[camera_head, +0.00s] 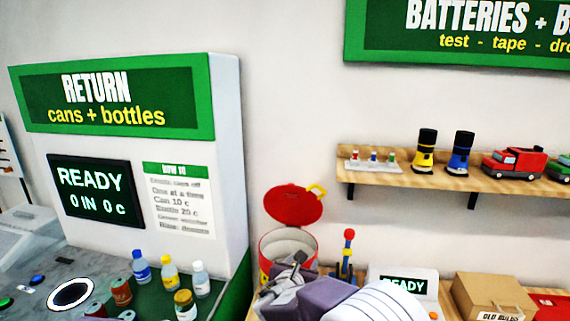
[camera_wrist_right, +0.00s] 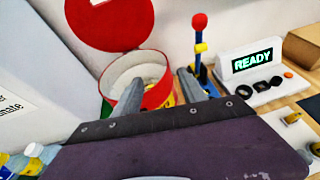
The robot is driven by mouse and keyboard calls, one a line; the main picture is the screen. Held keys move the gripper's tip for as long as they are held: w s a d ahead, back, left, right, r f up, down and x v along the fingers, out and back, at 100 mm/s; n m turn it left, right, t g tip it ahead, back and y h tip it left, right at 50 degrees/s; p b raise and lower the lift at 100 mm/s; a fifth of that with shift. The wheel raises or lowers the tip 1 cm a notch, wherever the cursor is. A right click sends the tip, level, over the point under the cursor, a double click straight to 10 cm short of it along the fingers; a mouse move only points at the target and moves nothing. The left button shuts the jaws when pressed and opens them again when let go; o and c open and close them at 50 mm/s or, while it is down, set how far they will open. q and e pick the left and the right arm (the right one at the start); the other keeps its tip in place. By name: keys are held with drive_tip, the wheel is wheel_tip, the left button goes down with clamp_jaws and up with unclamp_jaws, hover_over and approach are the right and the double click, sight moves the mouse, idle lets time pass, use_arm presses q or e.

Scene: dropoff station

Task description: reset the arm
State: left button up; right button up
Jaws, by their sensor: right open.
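My right arm (camera_head: 330,291) reaches in from the bottom of the head view, and its gripper (camera_head: 283,280) is in front of a red and white round bin (camera_head: 268,245) with its red lid (camera_head: 294,206) raised. In the right wrist view my right gripper (camera_wrist_right: 160,78) is open, with its two fingers apart and nothing seen between them. The bin (camera_wrist_right: 126,72) lies beyond the fingers, its lid (camera_wrist_right: 110,22) up. Whether the fingers touch the bin cannot be told. My left gripper is in neither view.
A blue post with a red ball (camera_head: 348,245) stands right of the bin, beside a READY tester (camera_head: 405,280). A cardboard box (camera_head: 492,292) is further right. At left, several bottles and cans (camera_head: 170,272) stand by the return machine (camera_head: 228,130). A shelf (camera_head: 400,178) holds toys above.

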drive_tip(key=s+d+m+g+h, duration=0.3)
drive_tip(key=d+m, duration=0.2)
drive_tip(key=d, duration=0.8)
drive_tip(key=s+d+f+m+g, duration=0.4)
drive_tip(key=s+d+m, duration=0.2)
drive_tip(key=s+d, duration=0.25)
drive_tip(key=s+f+m+g+y, duration=0.35)
drive_tip(key=s+f+m, duration=0.35)
drive_tip(key=s+m, duration=0.4)
drive_tip(key=s+a+f+m+g+y, duration=0.1)
drive_tip(key=s+a+f+m+y, duration=0.2)
drive_tip(key=s+a+m, duration=0.3)
drive_tip(key=a+m, duration=0.2)
drive_tip(key=m, duration=0.2)
drive_tip(key=shift+s+a+f+m+y+b, duration=0.2)
drive_tip(key=shift+s+f+m+y+b, duration=0.05)
drive_tip(key=shift+s+m+y+b, duration=0.1)
drive_tip(key=shift+g, duration=0.25)
